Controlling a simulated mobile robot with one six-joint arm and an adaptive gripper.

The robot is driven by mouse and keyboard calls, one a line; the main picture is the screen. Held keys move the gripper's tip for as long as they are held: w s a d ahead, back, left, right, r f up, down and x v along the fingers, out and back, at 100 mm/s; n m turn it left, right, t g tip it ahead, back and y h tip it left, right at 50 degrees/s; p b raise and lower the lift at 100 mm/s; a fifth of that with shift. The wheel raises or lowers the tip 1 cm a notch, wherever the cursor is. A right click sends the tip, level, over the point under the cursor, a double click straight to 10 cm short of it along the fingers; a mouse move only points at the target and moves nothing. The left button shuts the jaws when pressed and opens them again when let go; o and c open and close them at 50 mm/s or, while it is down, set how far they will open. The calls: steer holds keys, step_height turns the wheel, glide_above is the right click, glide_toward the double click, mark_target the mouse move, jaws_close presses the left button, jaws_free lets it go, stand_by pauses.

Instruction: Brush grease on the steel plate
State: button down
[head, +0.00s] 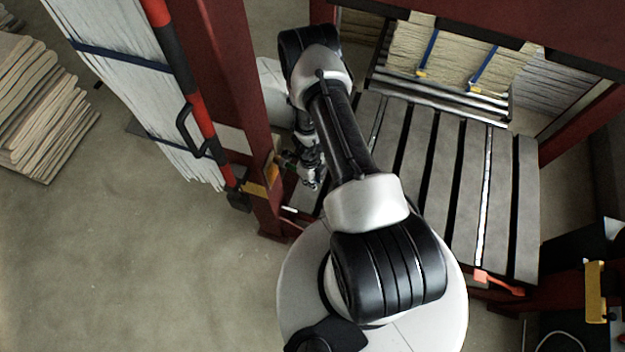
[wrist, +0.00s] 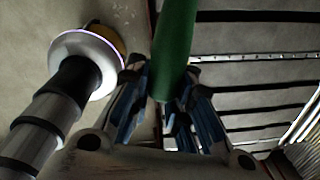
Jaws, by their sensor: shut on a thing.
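My gripper (wrist: 163,100) is shut on a green handle (wrist: 175,45) in the wrist view, likely the brush. The handle rises from between the fingers to the top edge. Its bristle end is not visible. In the head view my gripper (head: 310,178) is small and partly hidden by my arm, beside a red post at the left edge of the slatted steel plate (head: 467,190). A bit of green (head: 284,158) shows beside it. The slats of the plate also show at the right of the wrist view (wrist: 255,73). No grease can be made out.
Red posts (head: 235,80) frame the plate. A red and black bar (head: 195,105) with a handle stands left of it, along stacked white sheets (head: 125,60). Cloth stacks (head: 450,55) lie behind the plate. A red-orange piece (head: 497,283) is at its front right. The left floor is mostly clear.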

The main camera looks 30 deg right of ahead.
steer(key=shift+r+p, duration=0.85)
steer(key=shift+r, duration=0.25)
steer(key=shift+s+a+f+b, duration=0.1)
steer(key=shift+s+a+b, duration=0.65)
steer(key=shift+b, duration=1.95)
steer(key=shift+s+a+f+b, duration=0.1)
steer(key=shift+s+a+b, duration=0.6)
steer(key=shift+b, duration=1.95)
steer(key=shift+w+a, duration=0.15)
steer(key=shift+a, duration=0.1)
steer(key=s+a+b, duration=0.2)
steer(key=a+b, duration=0.1)
steer(key=b, duration=0.2)
steer(key=shift+s+r+b, duration=0.1)
steer(key=shift+s+b, duration=0.05)
steer(key=shift+b, duration=0.2)
